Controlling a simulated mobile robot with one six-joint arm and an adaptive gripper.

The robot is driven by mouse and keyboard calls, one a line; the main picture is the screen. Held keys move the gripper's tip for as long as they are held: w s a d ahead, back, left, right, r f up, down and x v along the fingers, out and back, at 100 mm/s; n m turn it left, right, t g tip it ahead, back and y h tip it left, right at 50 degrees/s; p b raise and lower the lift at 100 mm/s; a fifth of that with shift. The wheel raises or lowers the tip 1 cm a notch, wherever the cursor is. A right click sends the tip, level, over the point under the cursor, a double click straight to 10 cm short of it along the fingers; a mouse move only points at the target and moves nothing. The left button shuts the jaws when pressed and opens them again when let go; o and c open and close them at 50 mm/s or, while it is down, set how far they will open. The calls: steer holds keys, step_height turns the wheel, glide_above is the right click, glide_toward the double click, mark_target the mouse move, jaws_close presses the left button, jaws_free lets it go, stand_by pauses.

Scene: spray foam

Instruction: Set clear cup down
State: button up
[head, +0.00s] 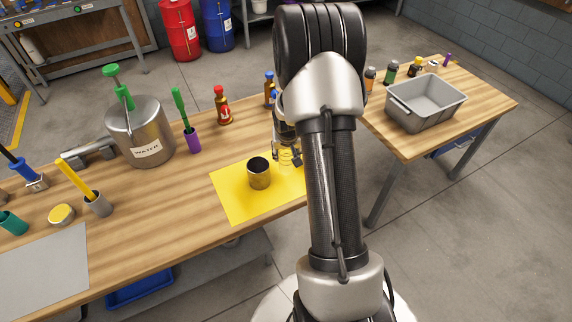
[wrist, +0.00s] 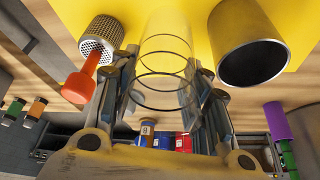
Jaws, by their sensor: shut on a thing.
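The clear cup (head: 290,157) is see-through with thin rings, and it also shows in the wrist view (wrist: 166,60). My gripper (head: 280,152) is shut on it, with one finger on each side in the wrist view (wrist: 165,85). The cup is over the back right part of the yellow mat (head: 232,198); I cannot tell whether its base touches the mat. A dark metal cup (head: 259,173) stands upright on the mat, left of the clear cup and apart from it. My arm hides the mat's right end in the head view.
A knurled metal cylinder with a red tip (wrist: 100,38) is on the other side of the clear cup. A steel pot (head: 140,130), a purple holder (head: 193,140) and a red bottle (head: 222,106) stand to the left. A grey bin (head: 427,103) sits on the right table.

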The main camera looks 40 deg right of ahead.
mark_target(286, 161)
steer(key=shift+f+b, duration=1.1)
steer(key=shift+f, duration=1.25)
steer(key=shift+f, duration=0.1)
steer(key=shift+f+b, duration=0.15)
steer(key=shift+b, duration=0.15)
steer(key=o, duration=1)
steer(key=shift+c, duration=0.2)
steer(key=shift+r, duration=0.2)
